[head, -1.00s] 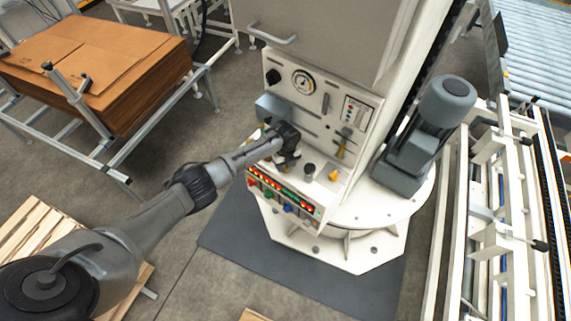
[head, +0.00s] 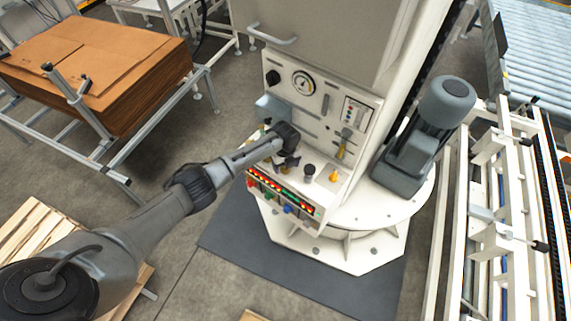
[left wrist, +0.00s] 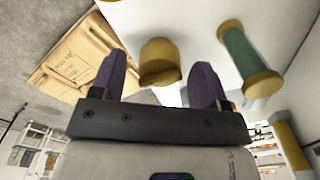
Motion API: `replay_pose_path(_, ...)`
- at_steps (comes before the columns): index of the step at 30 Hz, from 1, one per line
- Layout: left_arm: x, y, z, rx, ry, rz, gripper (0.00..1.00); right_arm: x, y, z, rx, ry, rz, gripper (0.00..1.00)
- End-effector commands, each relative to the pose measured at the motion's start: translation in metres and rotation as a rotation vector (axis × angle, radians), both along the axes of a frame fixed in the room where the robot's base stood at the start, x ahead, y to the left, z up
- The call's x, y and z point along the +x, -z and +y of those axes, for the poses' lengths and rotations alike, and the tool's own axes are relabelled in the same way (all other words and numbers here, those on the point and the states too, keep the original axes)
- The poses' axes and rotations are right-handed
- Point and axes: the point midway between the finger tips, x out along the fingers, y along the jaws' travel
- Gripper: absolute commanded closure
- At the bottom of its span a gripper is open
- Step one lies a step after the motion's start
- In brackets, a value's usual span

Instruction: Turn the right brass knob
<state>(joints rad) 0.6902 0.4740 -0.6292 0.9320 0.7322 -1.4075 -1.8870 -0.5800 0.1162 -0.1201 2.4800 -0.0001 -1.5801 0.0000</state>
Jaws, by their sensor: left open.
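My left gripper (head: 288,163) is at the white control panel, above its sloping console. In the left wrist view its two dark fingers (left wrist: 160,85) are open, with a rounded brass knob (left wrist: 160,60) showing between them. Gaps show on both sides of this knob, and I cannot tell how deep it sits between the fingers. A green cylinder with brass ends (left wrist: 246,58) is to the right of it. In the head view the gripper hides the knob, and I cannot tell whether it is the right one. My right gripper is not in view.
The console (head: 285,193) carries a black knob (head: 309,170), a yellow knob (head: 334,175) and a row of lit indicators and coloured buttons. A gauge (head: 303,83) and a brass-coloured handle (head: 341,149) are on the panel. A grey motor (head: 430,125) stands to the right.

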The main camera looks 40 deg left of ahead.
Motion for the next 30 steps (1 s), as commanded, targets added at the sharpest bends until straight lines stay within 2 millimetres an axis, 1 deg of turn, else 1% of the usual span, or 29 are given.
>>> replay_pose_path(5, 0.000, -0.002, 0.000, 0.000, 0.000, 0.000, 0.32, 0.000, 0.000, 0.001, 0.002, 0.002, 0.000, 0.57)
replay_pose_path(8, 0.000, -0.009, 0.000, 0.000, -0.001, -0.001, 0.32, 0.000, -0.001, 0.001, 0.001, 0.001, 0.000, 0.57)
replay_pose_path(11, 0.000, -0.025, 0.001, 0.000, 0.002, -0.004, 0.32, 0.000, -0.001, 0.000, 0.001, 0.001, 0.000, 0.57)
replay_pose_path(21, 0.000, -0.091, 0.001, 0.001, 0.001, -0.004, 0.32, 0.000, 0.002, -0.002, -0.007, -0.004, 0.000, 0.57)
replay_pose_path(24, 0.001, -0.107, 0.000, 0.000, 0.001, -0.004, 0.32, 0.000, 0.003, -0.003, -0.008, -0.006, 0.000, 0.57)
replay_pose_path(30, 0.000, -0.129, 0.001, 0.000, -0.001, -0.001, 0.32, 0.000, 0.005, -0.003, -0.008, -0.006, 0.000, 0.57)
